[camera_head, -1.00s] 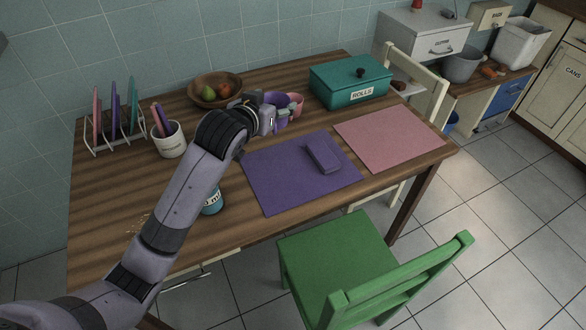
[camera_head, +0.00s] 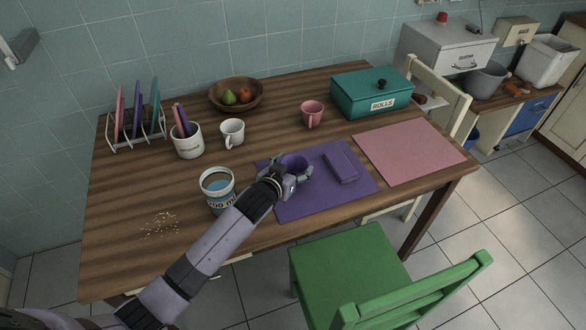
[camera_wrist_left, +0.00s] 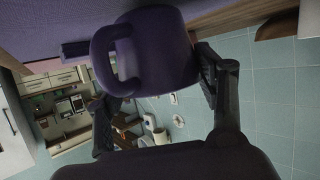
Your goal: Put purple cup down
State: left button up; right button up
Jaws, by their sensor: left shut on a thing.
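The purple cup (camera_head: 293,161) is over the purple placemat (camera_head: 290,208), near its back left part. My left gripper (camera_head: 298,177) is shut on the purple cup. In the left wrist view the cup (camera_wrist_left: 158,48) sits between the two fingers (camera_wrist_left: 160,95), with its handle towards the left of the picture. The mat fills the top of that view, close to the cup. I cannot tell whether the cup's base touches the mat. My right gripper is not in view.
A purple block-like item (camera_head: 340,166) lies on the mat, right of the cup. A pink cup (camera_head: 312,114) and a white mug (camera_head: 232,132) stand behind. A blue-and-white tub (camera_head: 217,190) stands left, near my arm. The pink placemat (camera_head: 409,153) is clear.

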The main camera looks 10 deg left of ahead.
pick_arm(q)
jog(key=shift+f, duration=0.3)
jog(key=shift+f, duration=0.1)
jog(key=o, duration=1.3)
jog(key=shift+c, duration=0.2)
jog(key=shift+r, duration=0.2)
jog(key=v, duration=1.2)
jog(key=shift+f, duration=0.1)
